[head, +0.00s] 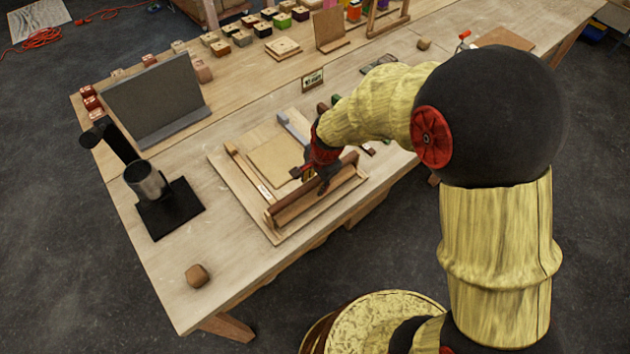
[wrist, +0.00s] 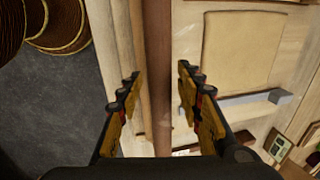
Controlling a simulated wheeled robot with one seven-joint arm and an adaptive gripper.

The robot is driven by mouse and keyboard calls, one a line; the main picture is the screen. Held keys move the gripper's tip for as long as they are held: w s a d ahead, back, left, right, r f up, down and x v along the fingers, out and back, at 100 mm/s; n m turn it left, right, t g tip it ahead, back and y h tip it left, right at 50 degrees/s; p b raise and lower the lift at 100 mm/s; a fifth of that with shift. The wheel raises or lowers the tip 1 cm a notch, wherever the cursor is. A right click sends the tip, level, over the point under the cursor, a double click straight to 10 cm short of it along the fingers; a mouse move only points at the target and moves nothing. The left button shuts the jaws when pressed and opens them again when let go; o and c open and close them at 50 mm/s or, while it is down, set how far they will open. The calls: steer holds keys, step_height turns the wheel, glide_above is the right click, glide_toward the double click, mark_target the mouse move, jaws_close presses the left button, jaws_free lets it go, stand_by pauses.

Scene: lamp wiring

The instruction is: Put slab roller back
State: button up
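The slab roller is a long brown wooden cylinder (head: 290,203) lying along the front side of a wooden board (head: 225,165) on the table. In the wrist view the roller (wrist: 158,50) runs down between my fingers. My gripper (head: 323,182) is low over the roller, toward its right half, and hides part of it. In the wrist view my gripper (wrist: 158,88) is open, one finger on each side of the roller, with gaps showing between fingers and roller. A flat tan slab (head: 275,157) lies on the board behind the roller; it also shows in the wrist view (wrist: 243,48).
A grey bar (head: 291,126) lies at the board's back right. A black stand with a metal cup (head: 147,182) and a grey upright panel (head: 155,98) stand left. A small wooden block (head: 197,275) sits near the front corner. Several small coloured blocks line the back.

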steer(key=shift+r, duration=0.55)
steer(key=s+d+r+n+t+p, duration=0.1)
steer(key=s+d+r+n, duration=0.25)
steer(key=r, duration=0.75)
steer(key=s+d+r+n+t+p, duration=0.15)
steer(key=s+d+r, duration=0.35)
steer(key=r, duration=0.6)
steer(key=s+d+r+n, duration=0.3)
steer(key=s, duration=0.2)
steer(key=s+d+r+n+t+h, duration=0.1)
steer(key=s+d+r+n, duration=0.1)
steer(key=s, duration=0.4)
steer(key=shift+s+d+r+n+b, duration=0.3)
steer(key=shift+d+r+n, duration=0.1)
steer(key=shift+n, duration=0.2)
steer(key=shift+f, duration=0.1)
step_height(320, 180, down, 7)
steer(key=b, duration=0.6)
steer(key=shift+b, duration=0.4)
